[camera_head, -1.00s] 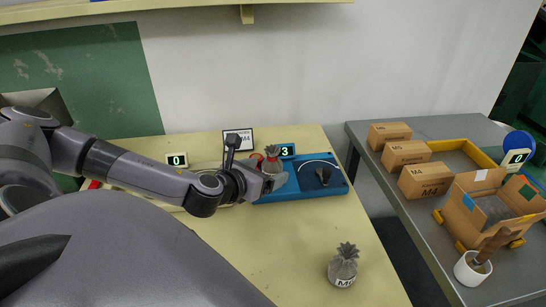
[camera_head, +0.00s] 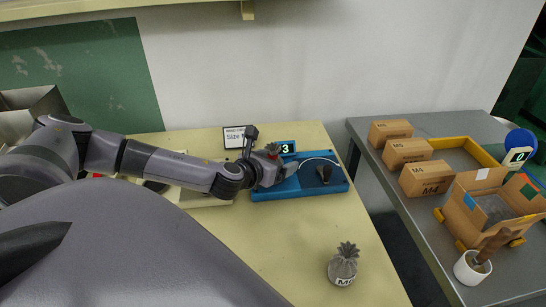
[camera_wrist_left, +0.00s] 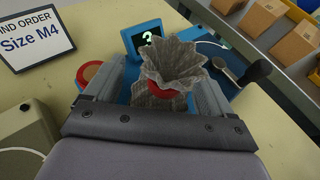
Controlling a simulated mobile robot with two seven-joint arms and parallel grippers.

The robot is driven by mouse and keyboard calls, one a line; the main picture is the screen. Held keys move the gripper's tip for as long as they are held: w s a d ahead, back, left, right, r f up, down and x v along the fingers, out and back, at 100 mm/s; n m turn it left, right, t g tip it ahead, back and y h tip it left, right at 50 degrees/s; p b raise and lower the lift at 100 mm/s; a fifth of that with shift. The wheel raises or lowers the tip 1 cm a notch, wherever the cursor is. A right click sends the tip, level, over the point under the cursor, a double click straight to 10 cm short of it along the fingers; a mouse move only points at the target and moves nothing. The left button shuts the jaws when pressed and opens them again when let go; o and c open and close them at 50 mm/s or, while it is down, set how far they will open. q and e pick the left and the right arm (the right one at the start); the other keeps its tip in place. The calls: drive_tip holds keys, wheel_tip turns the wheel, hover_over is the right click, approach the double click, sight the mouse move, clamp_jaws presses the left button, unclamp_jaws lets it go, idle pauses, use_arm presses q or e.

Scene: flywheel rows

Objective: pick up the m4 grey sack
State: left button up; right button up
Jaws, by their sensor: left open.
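A grey sack with a ruffled top and a red tie (camera_wrist_left: 172,65) stands on the blue scale tray (camera_head: 335,184). It also shows in the head view, mostly hidden behind my gripper (camera_head: 272,149). My left gripper (camera_head: 282,168) is open at the sack. In the left wrist view its fingers (camera_wrist_left: 160,88) lie on either side of the sack, below the ruffled top. I cannot tell whether they touch it. The sack's label is hidden. A second grey sack (camera_head: 343,266) stands at the front of the table, its label partly readable as M.
A sign reading Size M4 (camera_wrist_left: 33,38) stands behind the tray. The grey side table (camera_head: 430,225) holds boxes, an open carton (camera_head: 468,212) and a white pot (camera_head: 470,270).

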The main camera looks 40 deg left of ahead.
use_arm(q)
drive_tip(key=shift+w, duration=0.2)
drive_tip(key=c, duration=1.2)
drive_tip(key=shift+c, duration=1)
drive_tip(key=shift+r, duration=0.1)
